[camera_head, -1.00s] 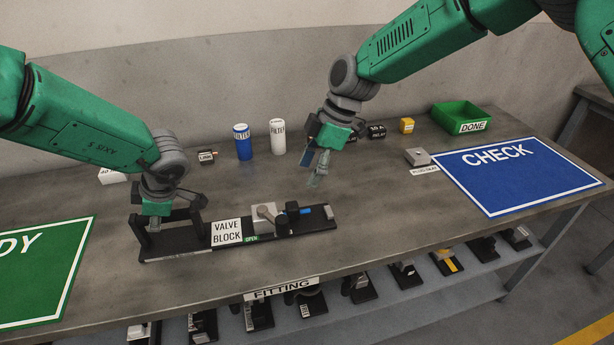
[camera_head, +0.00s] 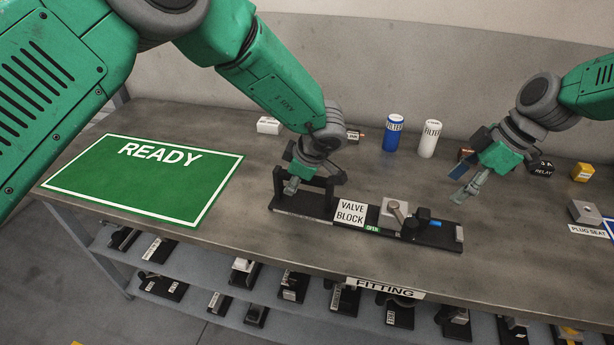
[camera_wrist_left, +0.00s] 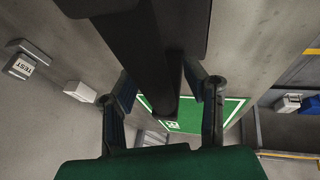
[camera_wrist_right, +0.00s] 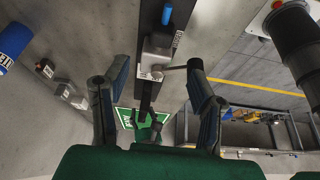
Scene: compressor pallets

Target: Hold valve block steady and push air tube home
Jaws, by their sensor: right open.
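The valve block (camera_head: 394,212) is a grey body with a lever, mounted on a black base (camera_head: 300,212) labelled VALVE BLOCK on the bench. The short blue air tube (camera_head: 434,223) lies at the right of the block, beside a black fitting; its seating depth is too small to tell. It also shows in the right wrist view (camera_wrist_right: 167,14). My left gripper (camera_head: 291,186) is at the black handle frame on the base's left end. In the left wrist view its open fingers straddle a dark bar (camera_wrist_left: 166,70), with gaps visible. My right gripper (camera_head: 468,192) is open and empty, above and behind the tube.
A blue filter (camera_head: 393,133) and a white filter (camera_head: 429,138) stand behind the base. A relay (camera_head: 541,169), a yellow part (camera_head: 583,172) and a plug seat (camera_head: 584,212) are at right. The green READY mat (camera_head: 150,180) lies left. Bench in front is clear.

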